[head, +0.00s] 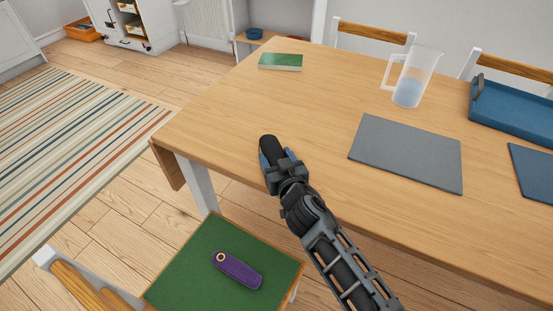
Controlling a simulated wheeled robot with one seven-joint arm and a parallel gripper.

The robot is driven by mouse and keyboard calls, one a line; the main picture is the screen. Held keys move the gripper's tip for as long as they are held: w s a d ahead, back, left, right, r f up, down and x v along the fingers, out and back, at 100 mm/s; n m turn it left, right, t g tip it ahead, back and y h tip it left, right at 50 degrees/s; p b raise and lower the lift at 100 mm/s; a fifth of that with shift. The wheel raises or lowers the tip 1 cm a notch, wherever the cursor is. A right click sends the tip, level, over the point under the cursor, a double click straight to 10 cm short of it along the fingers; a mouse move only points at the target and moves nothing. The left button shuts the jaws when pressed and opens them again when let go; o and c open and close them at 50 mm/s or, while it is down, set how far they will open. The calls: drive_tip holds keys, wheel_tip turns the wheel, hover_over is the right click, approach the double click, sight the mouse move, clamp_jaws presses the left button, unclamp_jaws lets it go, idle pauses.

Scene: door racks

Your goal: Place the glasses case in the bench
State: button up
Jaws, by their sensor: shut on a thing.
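My gripper (273,163) is over the near left edge of the wooden table and is shut on a dark, rounded, elongated thing (268,144). This looks like the glasses case, but most of it is hidden by the fingers. A low wooden surface (268,36) against the back wall, partly hidden behind the table, may be the bench. A blue bowl (254,33) stands on it.
The table (225,115) holds a green book (280,61), a clear jug (411,78), a grey mat (405,152) and a blue tray (510,112). A purple thing with a yellow ring (237,269) lies on the green chair seat (185,275). Striped rug floor at left is clear.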

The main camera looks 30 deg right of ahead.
drive_tip(key=shift+f, duration=0.25)
drive_tip(key=o, duration=1.1)
drive_tip(key=shift+r, duration=0.1)
drive_tip(key=shift+r, duration=0.15)
drive_tip(key=shift+s, duration=0.3)
drive_tip(key=b+v, duration=0.1)
drive_tip(key=v, duration=1)
drive_tip(key=shift+s+a+r+b, duration=0.1)
drive_tip(key=shift+s+b, duration=0.1)
drive_tip(key=shift+b, duration=0.2)
